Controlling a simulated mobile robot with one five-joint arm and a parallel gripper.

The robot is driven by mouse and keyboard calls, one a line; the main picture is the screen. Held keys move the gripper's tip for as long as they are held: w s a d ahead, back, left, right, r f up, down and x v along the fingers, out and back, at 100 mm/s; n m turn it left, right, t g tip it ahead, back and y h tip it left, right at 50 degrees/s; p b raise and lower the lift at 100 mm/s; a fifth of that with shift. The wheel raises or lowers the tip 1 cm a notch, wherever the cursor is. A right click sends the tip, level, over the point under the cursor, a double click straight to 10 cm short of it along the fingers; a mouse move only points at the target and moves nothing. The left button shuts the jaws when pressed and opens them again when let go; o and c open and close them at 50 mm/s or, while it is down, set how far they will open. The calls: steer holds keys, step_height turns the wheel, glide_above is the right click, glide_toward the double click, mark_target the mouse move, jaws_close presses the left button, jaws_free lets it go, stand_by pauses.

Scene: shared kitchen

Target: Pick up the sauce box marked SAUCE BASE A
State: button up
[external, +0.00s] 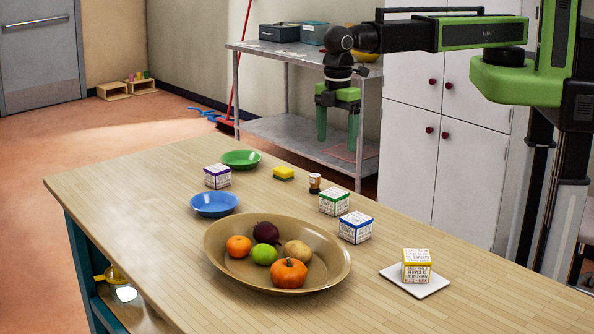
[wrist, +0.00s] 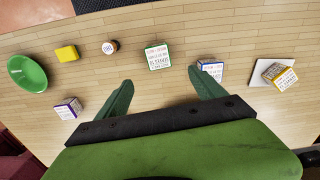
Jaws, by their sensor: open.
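Several white lettered cubes stand on the wooden table (external: 150,215); the print is too small to tell which reads SAUCE BASE A. A purple-edged box (external: 217,176) (wrist: 68,108) stands at the far left. A green-edged box (external: 334,201) (wrist: 159,56) and a blue-edged box (external: 356,227) (wrist: 211,70) stand close together near the right edge. A yellow-edged box (external: 416,265) (wrist: 280,76) sits on a white plate (external: 395,272) (wrist: 257,76). My gripper (external: 337,139) (wrist: 160,76) is open and empty above the table; the green-edged box shows ahead between its fingers in the wrist view.
A brown bowl (external: 217,260) of produce fills the near middle. A blue bowl (external: 214,205), green dish (external: 241,159) (wrist: 27,73), yellow sponge (external: 284,173) (wrist: 67,53) and small brown jar (external: 315,184) (wrist: 110,47) stand around. The table's left part is clear.

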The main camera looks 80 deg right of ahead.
mark_target(334, 193)
step_height(334, 193, down, 12)
steer(key=b, duration=1)
steer(key=shift+r, duration=0.2)
step_height(334, 193, down, 5)
steer(key=b, duration=0.5)
steer(key=shift+w+d+f+b, duration=0.1)
steer(key=shift+d+f+b, duration=0.05)
steer(key=shift+b, duration=0.2)
steer(key=shift+r, duration=0.2)
steer(key=c, duration=1.6)
steer(key=shift+r+p, duration=0.7)
steer(key=shift+p, duration=0.15)
step_height(334, 193, up, 4)
steer(key=p, duration=0.4)
steer(key=shift+d, duration=0.1)
steer(key=w+d+r+p, duration=0.1)
steer(key=d+r+p, duration=0.4)
steer(key=d, duration=0.6)
steer(key=shift+d+r+p, duration=0.2)
steer(key=shift+r+p, duration=0.1)
steer(key=shift+p, duration=0.05)
